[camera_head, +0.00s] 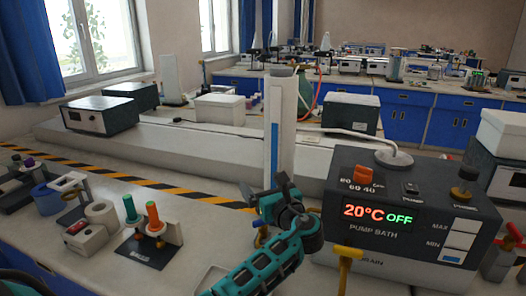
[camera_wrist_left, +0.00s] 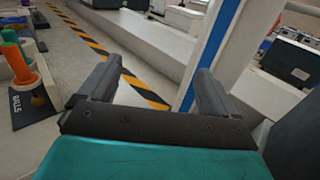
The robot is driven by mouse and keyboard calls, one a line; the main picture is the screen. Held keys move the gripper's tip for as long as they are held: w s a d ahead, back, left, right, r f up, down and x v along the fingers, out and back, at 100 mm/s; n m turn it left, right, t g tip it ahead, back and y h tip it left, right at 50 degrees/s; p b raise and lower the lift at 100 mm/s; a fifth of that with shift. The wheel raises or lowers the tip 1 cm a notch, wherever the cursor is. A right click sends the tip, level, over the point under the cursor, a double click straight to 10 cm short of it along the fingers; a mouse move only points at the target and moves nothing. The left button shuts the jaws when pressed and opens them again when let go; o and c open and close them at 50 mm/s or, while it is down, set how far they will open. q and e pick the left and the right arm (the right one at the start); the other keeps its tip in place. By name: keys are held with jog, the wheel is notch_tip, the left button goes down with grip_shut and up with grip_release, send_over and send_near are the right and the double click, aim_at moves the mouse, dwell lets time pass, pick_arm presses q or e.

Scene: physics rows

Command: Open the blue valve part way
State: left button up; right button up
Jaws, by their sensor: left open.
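No valve clearly shows as the blue one. A small blue piece (camera_head: 258,239) peeks out beside my left arm in the head view, partly hidden, and I cannot tell what it is. My left gripper (camera_head: 281,190) is at the foot of a white upright column (camera_head: 285,125) with a blue strip, just left of the pump bath (camera_head: 410,215). In the left wrist view the gripper (camera_wrist_left: 158,75) is open, with nothing between its fingers. The column stands beyond it, partly behind the right finger. My right gripper is not in view.
A yellow T-handle (camera_head: 347,254) sticks out at the pump bath's front, by the word drain. Green and orange pegs (camera_head: 153,216) stand on a dark plate at left. Tape rolls (camera_head: 102,213) and small devices lie farther left. A yellow-black striped line (camera_head: 150,184) crosses the bench.

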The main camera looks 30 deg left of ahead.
pick_arm(q)
notch_tip(320, 180, up, 8)
jog(key=p, duration=0.1)
jog(key=shift+r, duration=0.2)
